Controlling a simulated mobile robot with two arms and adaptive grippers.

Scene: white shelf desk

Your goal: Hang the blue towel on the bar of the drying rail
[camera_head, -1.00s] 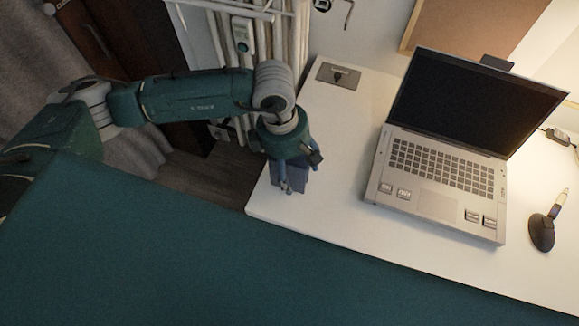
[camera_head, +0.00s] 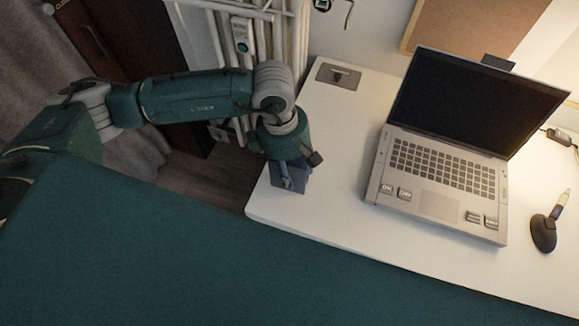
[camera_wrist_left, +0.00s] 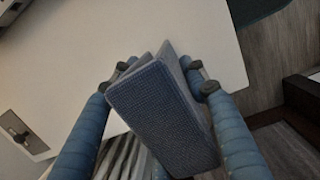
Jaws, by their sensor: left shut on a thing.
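The blue towel (camera_wrist_left: 155,105) is a folded, textured bundle between the fingers of my left gripper (camera_wrist_left: 165,78) in the left wrist view. The fingers press on it from both sides. In the head view my left gripper (camera_head: 287,180) points down over the left edge of the white desk, and the towel (camera_head: 294,182) shows only partly beneath it. I cannot tell whether the towel touches the desk. White vertical bars and pipes (camera_head: 291,40), seemingly the drying rail, stand behind the arm at top centre; their lower part is hidden. My right gripper is not in view.
An open laptop (camera_head: 435,165) takes up the middle of the white desk (camera_head: 330,215). A dark pen holder (camera_head: 543,232) stands at right. A grey socket plate (camera_head: 338,75) is at the desk's back left. The desk between my gripper and the laptop is clear.

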